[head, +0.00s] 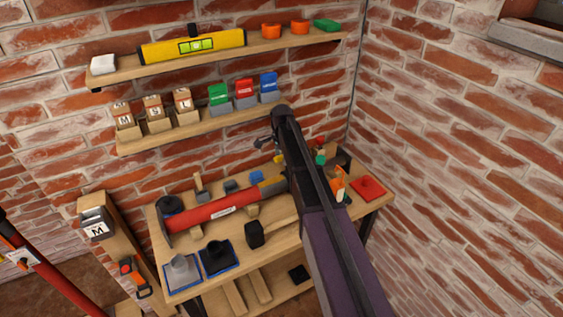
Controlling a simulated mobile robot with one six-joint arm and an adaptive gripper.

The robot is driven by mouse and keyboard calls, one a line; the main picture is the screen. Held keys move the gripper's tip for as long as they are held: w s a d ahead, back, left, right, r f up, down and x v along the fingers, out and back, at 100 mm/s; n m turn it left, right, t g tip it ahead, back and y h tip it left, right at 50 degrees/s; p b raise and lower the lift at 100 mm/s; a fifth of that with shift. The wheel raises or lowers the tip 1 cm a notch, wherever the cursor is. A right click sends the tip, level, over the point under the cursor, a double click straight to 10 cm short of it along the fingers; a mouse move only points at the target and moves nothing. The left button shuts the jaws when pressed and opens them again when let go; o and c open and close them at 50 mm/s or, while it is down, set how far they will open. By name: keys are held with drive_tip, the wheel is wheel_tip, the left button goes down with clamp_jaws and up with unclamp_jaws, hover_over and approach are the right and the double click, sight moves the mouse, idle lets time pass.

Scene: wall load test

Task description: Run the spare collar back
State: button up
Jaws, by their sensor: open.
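A red prop (213,208) with a white label lies slanting across the workbench, its dark plate at the left end. Near its right end is a yellow-orange band (271,185), which may be the collar, beside a grey part; my arm hides what lies beyond. No other thing is clearly a spare collar. My gripper (264,143) is open, small in the head view, above the back of the bench near the brick wall. It is empty as far as I can see, and apart from the prop.
The wooden workbench (186,284) carries grey (181,272) and black (216,256) pieces on blue-edged trays, a black block (254,234) and a red plate (367,188). The lower shelf (140,141) holds lettered boxes; the upper shelf (125,71) holds a yellow level (192,45). Another red prop (62,285) stands left.

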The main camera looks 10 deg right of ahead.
drive_tip(key=shift+f, duration=0.25)
clamp_jaws()
drive_tip(key=shift+s+d, duration=0.2)
idle(0.3)
